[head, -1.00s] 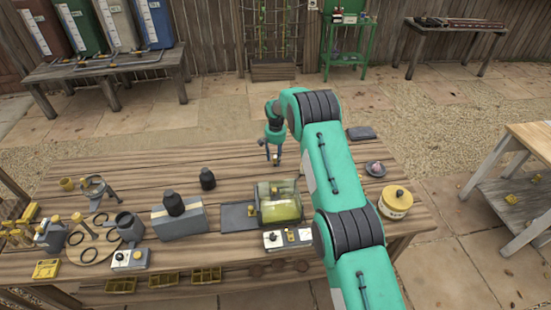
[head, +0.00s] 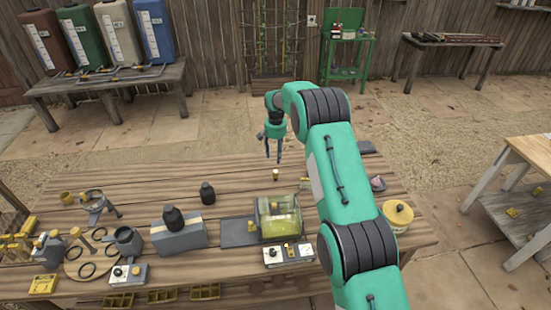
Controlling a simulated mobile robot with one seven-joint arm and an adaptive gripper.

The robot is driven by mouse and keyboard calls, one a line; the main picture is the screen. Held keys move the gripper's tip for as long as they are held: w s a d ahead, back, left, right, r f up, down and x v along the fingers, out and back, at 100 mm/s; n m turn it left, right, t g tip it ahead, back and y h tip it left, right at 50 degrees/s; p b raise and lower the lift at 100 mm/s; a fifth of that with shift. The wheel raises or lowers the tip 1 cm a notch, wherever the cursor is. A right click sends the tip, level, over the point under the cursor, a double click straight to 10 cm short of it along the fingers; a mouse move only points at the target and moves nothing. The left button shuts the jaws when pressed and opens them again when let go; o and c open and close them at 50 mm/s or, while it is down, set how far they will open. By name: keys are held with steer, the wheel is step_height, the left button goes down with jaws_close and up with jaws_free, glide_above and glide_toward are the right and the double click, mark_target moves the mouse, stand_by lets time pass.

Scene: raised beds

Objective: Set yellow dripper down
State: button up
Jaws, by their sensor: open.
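A small yellow dripper (head: 276,174) with a dark lower part stands on the wooden table (head: 150,185), behind the clear box. My gripper (head: 273,160) points down just above and behind it in the picture. Its blue-grey fingers are apart with nothing between them. A gap shows between the fingertips and the dripper.
A clear box with yellow-green contents (head: 279,218) stands in front of the dripper, with a dark flat plate (head: 239,232) beside it. A round yellow-lidded tub (head: 398,214) is at the right. The table's back left is clear.

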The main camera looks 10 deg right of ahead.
steer(key=shift+r, duration=0.1)
stand_by(0.7)
steer(key=s+d+r+t, duration=0.1)
steer(key=s+r, duration=0.4)
steer(key=r, duration=0.5)
steer(key=s+d+r, duration=0.1)
steer(key=s+r, duration=0.3)
steer(key=r, duration=0.7)
steer(key=s+d+r+n+t, duration=0.1)
steer(key=s+r+n+t, duration=0.1)
steer(key=s+r, duration=1.45)
steer(key=s+d+r+t, duration=0.1)
steer(key=s+r, duration=0.2)
steer(key=s, duration=0.7)
steer(key=s+r, duration=0.2)
steer(key=s, duration=0.9)
steer(key=s+f, duration=0.2)
steer(key=s, duration=0.7)
steer(key=s+d+f+n+t, duration=0.1)
steer(key=s+f, duration=0.1)
steer(key=s, duration=0.7)
steer(key=shift+s+f+t, duration=0.3)
steer(key=shift+s+f, duration=0.05)
